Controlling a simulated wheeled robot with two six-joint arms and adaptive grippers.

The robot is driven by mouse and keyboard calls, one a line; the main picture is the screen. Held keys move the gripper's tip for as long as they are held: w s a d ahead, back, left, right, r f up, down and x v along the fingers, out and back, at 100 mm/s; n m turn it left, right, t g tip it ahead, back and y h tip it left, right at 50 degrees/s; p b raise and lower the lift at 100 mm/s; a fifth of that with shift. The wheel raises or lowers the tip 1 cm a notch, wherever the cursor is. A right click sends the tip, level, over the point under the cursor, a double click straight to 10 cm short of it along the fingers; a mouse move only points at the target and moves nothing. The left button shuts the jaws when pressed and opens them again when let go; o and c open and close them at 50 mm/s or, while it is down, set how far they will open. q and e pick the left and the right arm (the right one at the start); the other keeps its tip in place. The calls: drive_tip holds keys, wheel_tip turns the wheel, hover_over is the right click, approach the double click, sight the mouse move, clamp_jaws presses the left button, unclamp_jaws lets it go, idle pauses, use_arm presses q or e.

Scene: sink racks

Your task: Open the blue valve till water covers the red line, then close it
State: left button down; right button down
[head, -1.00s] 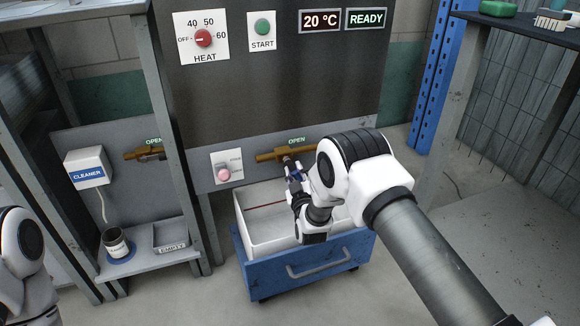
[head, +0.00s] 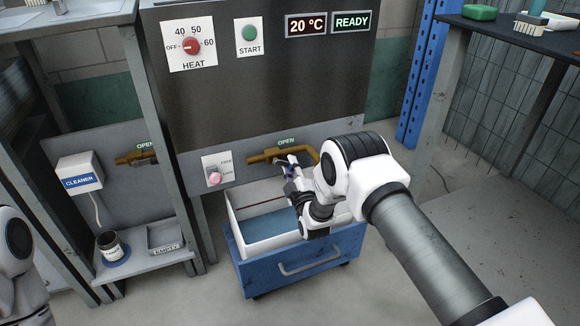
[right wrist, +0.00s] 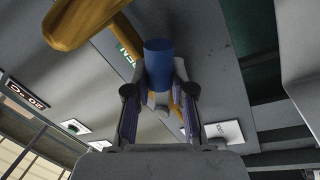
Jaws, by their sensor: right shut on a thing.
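The blue valve handle (right wrist: 158,65) is between the fingers of my right gripper (right wrist: 160,100) in the right wrist view. My right gripper (head: 290,168) is shut on it at the brass pipe (head: 262,158), below the OPEN label. In the head view the gripper and arm hide most of the handle. Below it, the white tub (head: 233,218) holds blue water (head: 268,227) at a low level. The red line (head: 262,208) on the tub's inner back wall shows above the water. My left gripper is out of view; only part of the left arm shows at the left edge.
The tub sits in a blue wheeled cart (head: 290,265). A pink-red knob (head: 214,179) on a white plate is left of the valve. Another brass valve (head: 135,158), a cleaner box (head: 79,173) and a small grey tray (head: 165,238) are further left. Floor at right is clear.

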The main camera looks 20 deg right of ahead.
drive_tip(key=c, duration=1)
unclamp_jaws()
drive_tip(key=s, duration=0.4)
drive_tip(key=s+f, duration=0.1)
drive_tip(key=s, duration=0.3)
drive_tip(key=s+f, duration=0.1)
drive_tip(key=s, duration=0.2)
drive_tip(key=shift+s+a, duration=0.4)
drive_tip(key=shift+r, duration=0.1)
